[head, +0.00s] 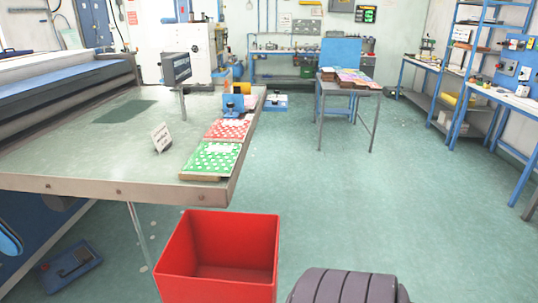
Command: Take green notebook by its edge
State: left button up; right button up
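The green notebook (212,160) has white dots and lies flat near the front right corner of the machine table (75,165). Its right side is close to the table's right edge, and a brown layer shows along its front and right sides. A red notebook (230,130) with white dots lies just behind it. Neither of my grippers is in view, so nothing is seen touching the green notebook.
An open, empty-looking red bin (218,240) stands in front of the table corner.

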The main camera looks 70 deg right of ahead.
aim_at(211, 159)
jog(key=z, duration=1.75)
